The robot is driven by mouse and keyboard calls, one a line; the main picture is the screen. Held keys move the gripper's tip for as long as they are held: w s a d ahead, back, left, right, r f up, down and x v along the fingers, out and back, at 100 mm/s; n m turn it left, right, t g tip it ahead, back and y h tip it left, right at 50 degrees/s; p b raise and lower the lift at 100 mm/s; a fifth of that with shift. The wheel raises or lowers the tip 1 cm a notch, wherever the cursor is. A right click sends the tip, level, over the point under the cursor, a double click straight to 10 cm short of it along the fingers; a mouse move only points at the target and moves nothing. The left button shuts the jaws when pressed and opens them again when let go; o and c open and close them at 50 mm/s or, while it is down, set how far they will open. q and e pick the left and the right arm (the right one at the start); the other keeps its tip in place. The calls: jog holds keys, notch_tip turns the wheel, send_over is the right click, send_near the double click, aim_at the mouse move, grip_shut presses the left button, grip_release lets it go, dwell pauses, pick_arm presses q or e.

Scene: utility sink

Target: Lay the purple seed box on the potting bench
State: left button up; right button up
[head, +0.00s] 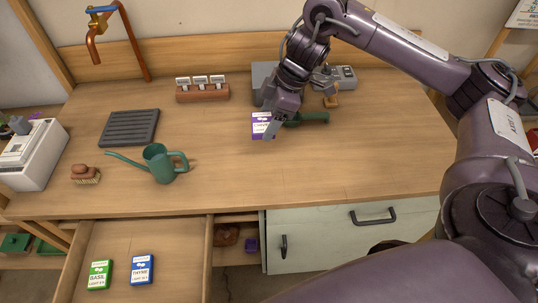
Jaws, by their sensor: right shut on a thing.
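The purple seed box (261,125), with a white label, is at my right gripper (270,127) over the middle of the potting bench (330,165). My right gripper is shut on the box, with one finger showing across its right side. The box looks upright and at or close to the bench top; I cannot tell whether it touches the wood. My left gripper is out of view.
A dark green trowel (309,118) lies just right of the box. A green watering can (164,163), brush (86,174), dark slatted tray (129,127) and labelled brick-coloured holder (203,92) stand leftward. An open drawer (160,235) holds green (100,274) and blue (142,269) seed boxes.

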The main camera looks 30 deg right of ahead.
jog(key=b, duration=0.2)
send_over(265, 163)
jog(key=d, duration=0.1)
jog(key=f, duration=0.8)
jog(key=shift+s+d+f, duration=0.1)
jog(key=shift+s+f, duration=0.25)
jog(key=shift+s, duration=0.05)
notch_tip(265, 163, down, 2)
notch_tip(265, 163, down, 4)
jog(key=shift+r+p, duration=0.1)
jog(key=shift+p, duration=0.25)
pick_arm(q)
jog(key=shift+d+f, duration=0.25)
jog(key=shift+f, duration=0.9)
pick_arm(e)
jog(key=o, duration=0.9)
jog(key=shift+o, duration=0.2)
